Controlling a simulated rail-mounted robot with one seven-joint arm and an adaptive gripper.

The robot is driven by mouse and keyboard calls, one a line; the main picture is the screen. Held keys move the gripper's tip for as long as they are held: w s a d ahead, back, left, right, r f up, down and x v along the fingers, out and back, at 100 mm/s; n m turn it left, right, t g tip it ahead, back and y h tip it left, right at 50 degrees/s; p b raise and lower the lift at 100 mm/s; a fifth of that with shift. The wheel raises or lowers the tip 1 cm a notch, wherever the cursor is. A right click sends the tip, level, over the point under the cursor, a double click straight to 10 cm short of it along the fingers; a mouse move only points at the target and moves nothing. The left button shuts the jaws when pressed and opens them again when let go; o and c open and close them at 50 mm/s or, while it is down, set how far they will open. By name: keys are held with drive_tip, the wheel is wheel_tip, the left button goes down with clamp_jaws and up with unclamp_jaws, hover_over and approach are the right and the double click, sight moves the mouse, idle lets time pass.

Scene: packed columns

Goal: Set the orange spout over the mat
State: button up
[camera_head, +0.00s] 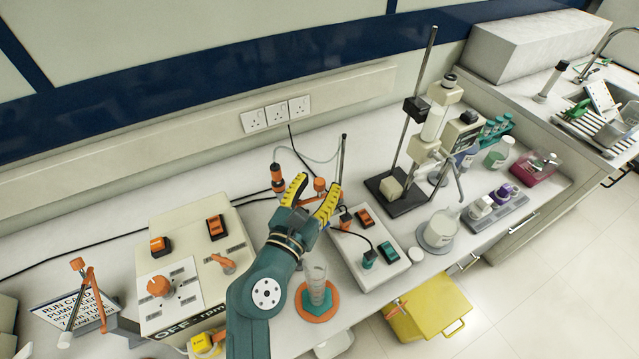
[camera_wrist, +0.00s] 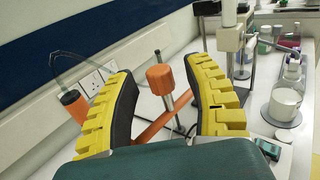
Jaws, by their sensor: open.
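The orange spout (camera_head: 278,180) has a thin hose at its top and stands just left of my gripper (camera_head: 316,188). In the wrist view the spout (camera_wrist: 73,102) shows partly behind the left finger. An orange bar (camera_wrist: 155,128) and an orange knob (camera_wrist: 160,78) on a metal post show between the yellow fingers of my gripper (camera_wrist: 162,68). The fingers are open, with a gap on both sides of the knob. The mat (camera_head: 303,304), orange with a teal middle, lies near the bench's front edge. A clear cylinder (camera_head: 317,275) stands on it.
A control box (camera_head: 160,225) is on the left and a smaller switch box (camera_head: 360,262) on the right, close to the mat. A tall stand (camera_head: 405,150) with apparatus is farther right. A yellow bin (camera_head: 435,305) is below the front edge.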

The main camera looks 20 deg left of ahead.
drive_tip(key=shift+w, duration=0.5)
clamp_jaws()
